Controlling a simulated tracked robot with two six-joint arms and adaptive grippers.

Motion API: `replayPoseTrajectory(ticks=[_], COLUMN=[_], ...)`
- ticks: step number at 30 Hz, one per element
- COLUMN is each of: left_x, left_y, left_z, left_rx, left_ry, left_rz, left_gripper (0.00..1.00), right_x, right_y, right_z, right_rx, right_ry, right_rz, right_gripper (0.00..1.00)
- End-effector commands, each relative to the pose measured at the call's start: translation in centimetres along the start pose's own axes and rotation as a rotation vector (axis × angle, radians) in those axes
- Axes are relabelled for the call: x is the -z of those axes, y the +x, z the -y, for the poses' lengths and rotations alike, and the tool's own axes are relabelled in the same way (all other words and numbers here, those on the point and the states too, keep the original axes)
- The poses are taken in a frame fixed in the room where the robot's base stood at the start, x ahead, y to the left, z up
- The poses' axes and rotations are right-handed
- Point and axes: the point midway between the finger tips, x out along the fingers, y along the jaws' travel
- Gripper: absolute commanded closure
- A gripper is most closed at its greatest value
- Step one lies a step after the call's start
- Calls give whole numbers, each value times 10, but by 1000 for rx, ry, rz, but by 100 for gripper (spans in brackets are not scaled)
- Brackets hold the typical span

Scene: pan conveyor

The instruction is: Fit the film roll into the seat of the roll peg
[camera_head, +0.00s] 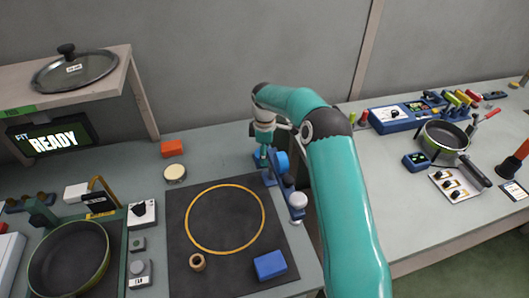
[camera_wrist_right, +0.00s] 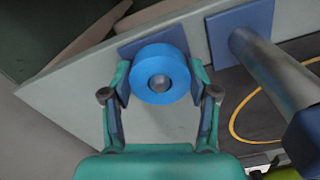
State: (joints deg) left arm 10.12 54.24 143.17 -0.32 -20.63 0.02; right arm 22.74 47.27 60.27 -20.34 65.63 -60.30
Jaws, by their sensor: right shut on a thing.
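The film roll (camera_wrist_right: 143,77) is a bright blue ring, held between the two fingers of my right gripper (camera_wrist_right: 163,82) in the right wrist view. The grey rounded end of the roll peg (camera_wrist_right: 160,84) shows inside the roll's hole, so the roll is around the peg. A dark blue plate (camera_wrist_right: 155,37) lies behind the roll; the gap between them cannot be judged. In the head view, the blue roll (camera_head: 282,162) shows beside my right gripper (camera_head: 263,157), at the mat's far right corner. My left gripper is not in view.
A grey post with a white knob (camera_head: 297,199) stands close to the roll. The dark mat (camera_head: 190,275) with an orange ring carries a blue block (camera_head: 269,265) and a small brown ring (camera_head: 197,262). A pan (camera_head: 70,260) sits left. A second table stands right, past a gap.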

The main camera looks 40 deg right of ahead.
Motion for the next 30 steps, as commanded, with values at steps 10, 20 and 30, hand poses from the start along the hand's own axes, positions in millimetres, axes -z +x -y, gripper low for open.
replayPoseTrajectory(ticks=[10,20,30], left_x=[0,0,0], left_y=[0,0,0], left_z=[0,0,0], left_rx=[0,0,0], left_ry=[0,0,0], left_rz=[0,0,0], left_gripper=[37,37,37], right_x=[0,0,1], right_y=[0,-8,-68], right_z=[0,-1,-1], right_rx=[0,-3,-4], right_ry=[0,0,0], right_rz=[0,-1,-2], right_gripper=[11,11,11])
